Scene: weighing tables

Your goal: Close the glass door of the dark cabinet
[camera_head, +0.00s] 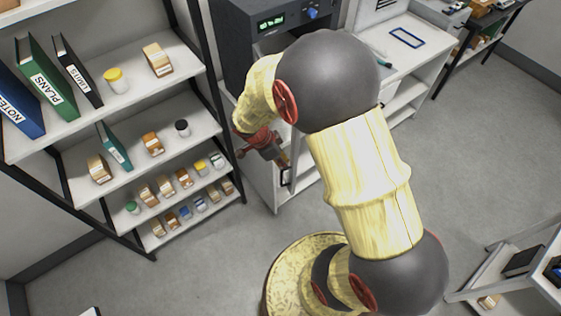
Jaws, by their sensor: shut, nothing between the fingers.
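The dark cabinet (234,45) stands at the top centre on a white bench, with a green lit display and a blue knob on its front. My arm covers much of its front. A thin pale upright strip (296,150) beside my gripper may be an edge of the glass door; I cannot tell for sure, nor how far the door is open. My gripper (281,158), with a red body and dark fingers, points down to the right in front of the cabinet, close to this strip. It is shut and holds nothing. Whether it touches the strip is unclear.
A shelf rack (180,85) with binders, jars and small boxes stands close on the left. A white bench (425,50) with a blue-framed item is right of the cabinet. Another shelf unit (510,285) is at lower right. The grey floor (480,150) between is clear.

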